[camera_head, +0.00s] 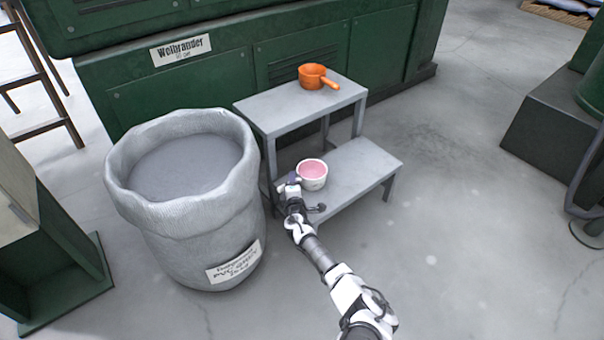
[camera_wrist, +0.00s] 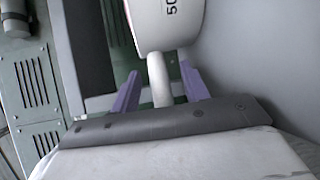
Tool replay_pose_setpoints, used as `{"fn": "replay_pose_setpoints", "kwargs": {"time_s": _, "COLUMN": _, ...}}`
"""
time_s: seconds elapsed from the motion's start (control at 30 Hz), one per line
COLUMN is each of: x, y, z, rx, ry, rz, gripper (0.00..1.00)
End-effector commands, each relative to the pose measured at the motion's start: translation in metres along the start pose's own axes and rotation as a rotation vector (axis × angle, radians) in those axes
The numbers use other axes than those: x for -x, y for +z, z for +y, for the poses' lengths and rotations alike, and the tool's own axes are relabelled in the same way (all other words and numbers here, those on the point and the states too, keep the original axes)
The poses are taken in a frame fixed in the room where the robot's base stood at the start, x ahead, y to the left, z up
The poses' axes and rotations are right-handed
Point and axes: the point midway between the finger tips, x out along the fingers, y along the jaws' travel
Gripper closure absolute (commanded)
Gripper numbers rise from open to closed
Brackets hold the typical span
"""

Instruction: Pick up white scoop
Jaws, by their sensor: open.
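The white scoop (camera_head: 313,183) has a pink inside and sits upright on the lower step of the grey step stand. My gripper (camera_head: 291,184) is at the left side of the scoop, low over the step. In the wrist view, the white scoop (camera_wrist: 168,24) shows at the top with dark printed marks on its side. Its pale handle (camera_wrist: 160,82) points toward the camera. My gripper (camera_wrist: 160,74) is open, with one purple finger on each side of the handle. A gap shows beside the handle on each side. In the head view, my gripper hides the handle.
The grey step stand (camera_head: 355,165) holds an orange scoop (camera_head: 312,77) on its upper step. A large grey sack-like bin (camera_head: 185,225) of grey material stands close to the left of my gripper. A green machine (camera_head: 230,75) stands behind.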

Motion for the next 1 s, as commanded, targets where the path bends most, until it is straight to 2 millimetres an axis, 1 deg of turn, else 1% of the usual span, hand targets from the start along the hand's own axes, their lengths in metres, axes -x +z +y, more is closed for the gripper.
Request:
{"fn": "replay_pose_setpoints", "kwargs": {"time_s": 0.4, "x": 0.0012, "y": 0.0027, "z": -0.0017, "rx": -0.001, "ry": 0.0, "rz": 0.0, "gripper": 0.55}}
{"fn": "replay_pose_setpoints", "kwargs": {"time_s": 0.73, "x": 0.0012, "y": 0.0026, "z": -0.0017, "rx": -0.001, "ry": 0.0, "rz": 0.0, "gripper": 0.98}}
{"fn": "replay_pose_setpoints", "kwargs": {"time_s": 0.77, "x": 0.0012, "y": 0.0026, "z": -0.0017, "rx": -0.001, "ry": 0.0, "rz": 0.0, "gripper": 1.0}}
{"fn": "replay_pose_setpoints", "kwargs": {"time_s": 1.0, "x": 0.0008, "y": 0.0031, "z": 0.0, "rx": 0.0, "ry": 0.003, "rz": -0.001, "gripper": 1.0}}
